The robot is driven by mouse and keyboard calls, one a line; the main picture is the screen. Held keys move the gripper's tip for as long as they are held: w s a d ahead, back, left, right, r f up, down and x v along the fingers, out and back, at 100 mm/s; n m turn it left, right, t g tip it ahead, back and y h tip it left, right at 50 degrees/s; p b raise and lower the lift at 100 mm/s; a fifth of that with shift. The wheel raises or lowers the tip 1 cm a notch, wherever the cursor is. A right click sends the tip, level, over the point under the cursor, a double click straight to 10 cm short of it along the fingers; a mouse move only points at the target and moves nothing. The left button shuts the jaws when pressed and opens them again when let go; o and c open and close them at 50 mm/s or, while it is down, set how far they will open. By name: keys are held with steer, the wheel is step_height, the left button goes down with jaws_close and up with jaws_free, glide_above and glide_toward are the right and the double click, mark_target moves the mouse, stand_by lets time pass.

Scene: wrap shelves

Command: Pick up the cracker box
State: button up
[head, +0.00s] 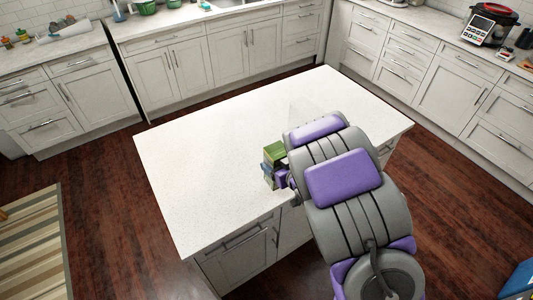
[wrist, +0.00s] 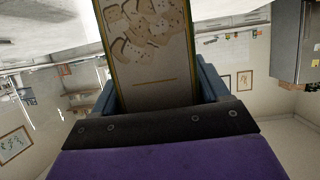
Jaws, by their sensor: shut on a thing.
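The cracker box (wrist: 150,60) fills the middle of the wrist view, a tan face with cracker pictures and greenish-yellow edges. My gripper (wrist: 158,92) is shut on it, with a blue finger against each side. In the head view the box (head: 274,152) shows as a small green block at the left side of my arm, over the near part of the white island top (head: 220,150). My gripper (head: 268,170) is partly hidden there by the arm. I cannot tell whether the box touches the island top.
The rest of the island top is bare. Counters with white cabinets (head: 180,70) run along the back and right. A pressure cooker (head: 490,22) stands on the right counter. A striped rug (head: 35,245) lies on the floor at left.

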steer(key=p, duration=0.3)
steer(key=shift+s+d+r, duration=0.1)
steer(key=shift+d+r, duration=0.05)
steer(key=shift+r, duration=0.1)
